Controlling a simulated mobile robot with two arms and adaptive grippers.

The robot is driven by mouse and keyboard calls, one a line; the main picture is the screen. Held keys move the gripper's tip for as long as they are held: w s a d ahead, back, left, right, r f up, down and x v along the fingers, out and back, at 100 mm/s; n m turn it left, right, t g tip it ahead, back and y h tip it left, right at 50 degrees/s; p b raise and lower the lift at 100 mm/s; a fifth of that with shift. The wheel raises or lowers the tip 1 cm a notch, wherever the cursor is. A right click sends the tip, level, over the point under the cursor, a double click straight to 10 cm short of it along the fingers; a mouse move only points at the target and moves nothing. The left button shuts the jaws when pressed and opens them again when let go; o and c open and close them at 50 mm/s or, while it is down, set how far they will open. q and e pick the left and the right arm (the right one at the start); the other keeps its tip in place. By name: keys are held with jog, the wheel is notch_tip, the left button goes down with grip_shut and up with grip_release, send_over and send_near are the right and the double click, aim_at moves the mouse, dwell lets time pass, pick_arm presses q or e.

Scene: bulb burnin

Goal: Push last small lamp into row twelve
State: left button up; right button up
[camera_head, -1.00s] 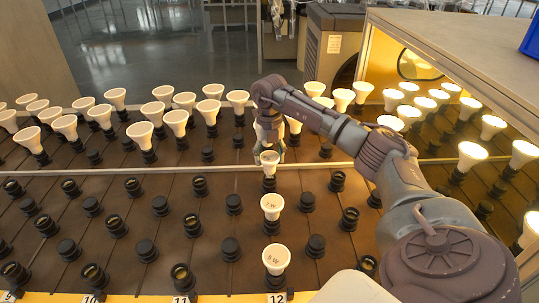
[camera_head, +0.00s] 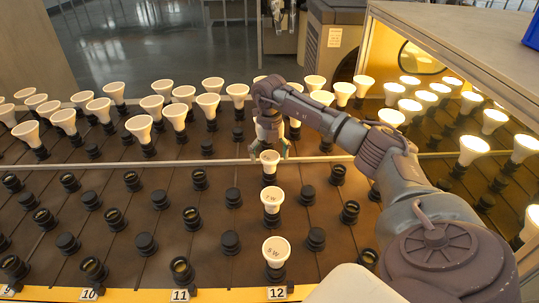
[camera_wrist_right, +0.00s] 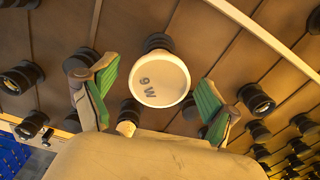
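Row twelve, by the label 12 (camera_head: 277,293), holds three small white lamps in a line. The near lamp (camera_head: 276,250) and the middle lamp (camera_head: 272,197) stand upright in dark sockets. The far lamp (camera_head: 269,160) stands in line with them, just below the rail. My right gripper (camera_head: 268,151) is over this far lamp, its fingers spread on either side. In the right wrist view a lamp marked 9 W (camera_wrist_right: 159,80) sits between the green pads of the open gripper (camera_wrist_right: 157,85), with gaps on both sides. My left gripper is not in view.
A pale rail (camera_head: 150,165) crosses behind row twelve. Beyond it stand several larger white lamps (camera_head: 139,127). Empty dark sockets (camera_head: 230,243) flank row twelve. Lit lamps (camera_head: 472,149) glow under a wooden housing (camera_head: 480,60) at right.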

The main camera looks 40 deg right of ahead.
notch_tip(320, 180, up, 12)
dwell(0.7)
dwell(0.4)
